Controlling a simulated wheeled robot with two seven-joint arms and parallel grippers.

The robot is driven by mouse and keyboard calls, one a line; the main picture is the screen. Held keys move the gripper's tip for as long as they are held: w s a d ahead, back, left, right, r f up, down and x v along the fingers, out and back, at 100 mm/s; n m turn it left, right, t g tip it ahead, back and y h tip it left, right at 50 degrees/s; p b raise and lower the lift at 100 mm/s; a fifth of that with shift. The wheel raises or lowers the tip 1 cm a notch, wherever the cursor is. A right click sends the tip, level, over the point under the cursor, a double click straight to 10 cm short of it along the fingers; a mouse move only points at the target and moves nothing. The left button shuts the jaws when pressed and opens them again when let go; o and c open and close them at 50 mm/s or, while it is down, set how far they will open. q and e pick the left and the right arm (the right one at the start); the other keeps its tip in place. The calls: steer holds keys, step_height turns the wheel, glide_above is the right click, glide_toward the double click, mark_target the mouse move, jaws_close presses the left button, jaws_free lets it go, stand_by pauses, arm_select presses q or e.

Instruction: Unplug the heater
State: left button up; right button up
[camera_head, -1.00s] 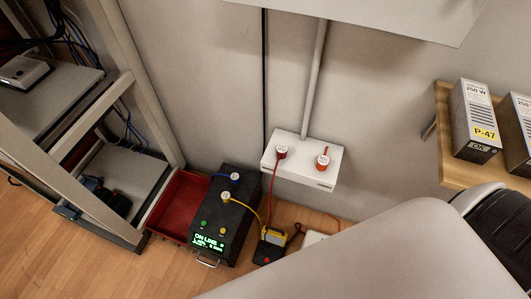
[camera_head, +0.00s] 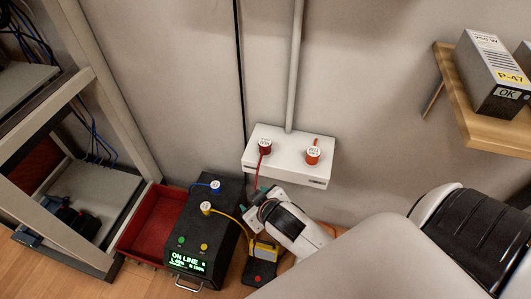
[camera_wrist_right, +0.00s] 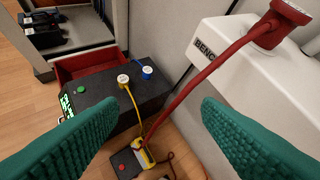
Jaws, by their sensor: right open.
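A white outlet box (camera_head: 290,160), marked "BENC…" in the right wrist view (camera_wrist_right: 212,45), is on the wall. It holds a dark red plug (camera_head: 265,147) with a red cord and an orange-red plug (camera_head: 313,155). A black unit (camera_head: 205,240) on the floor holds a blue plug (camera_head: 215,187) and a yellow-corded plug (camera_head: 206,208). The plug-cap labels are too small to read, so I cannot tell which is the heater's. My right gripper (camera_wrist_right: 160,115) is open, below the dark red plug; the red cord (camera_wrist_right: 190,88) passes between its green fingers in that view. My left gripper is out of view.
A red tray (camera_head: 152,225) and a rack (camera_head: 95,190) stand left of the black unit. A yellow and black device (camera_head: 262,255) lies on the floor right of it. A wooden shelf (camera_head: 455,95) with grey boxes is at the right.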

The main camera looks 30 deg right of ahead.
steer(key=w+a+r+n+t+y+b, duration=0.1)
steer(key=w+a+r+n+t+y, duration=0.15)
steer(key=w+r+t, duration=0.45)
steer(key=w+a+r+n+t+y+b, duration=0.1)
steer(key=w+a+r+n+t+y, duration=0.2)
steer(key=r, duration=0.8)
steer(key=a+r+n+g+y, duration=0.6)
steer(key=a+n+g+y, duration=0.55)
steer(key=n, duration=0.55)
steer(key=d+f+n+g+h, duration=0.5)
steer(key=d+f+g+h, duration=0.15)
steer(key=d+f, duration=0.35)
steer(key=d+m+h, duration=0.1)
steer(key=d+h, duration=0.2)
steer(key=d, duration=0.3)
steer(key=w+d+m+g+h, duration=0.1)
steer(key=d+h, duration=0.2)
steer(key=d, duration=0.3)
steer(key=w+d+m+h, duration=0.1)
steer(key=d+m+h, duration=0.1)
steer(key=d, duration=0.4)
steer(key=shift+d+f+h, duration=0.1)
steer(key=shift+f+h, duration=0.15)
steer(key=shift+h, duration=0.5)
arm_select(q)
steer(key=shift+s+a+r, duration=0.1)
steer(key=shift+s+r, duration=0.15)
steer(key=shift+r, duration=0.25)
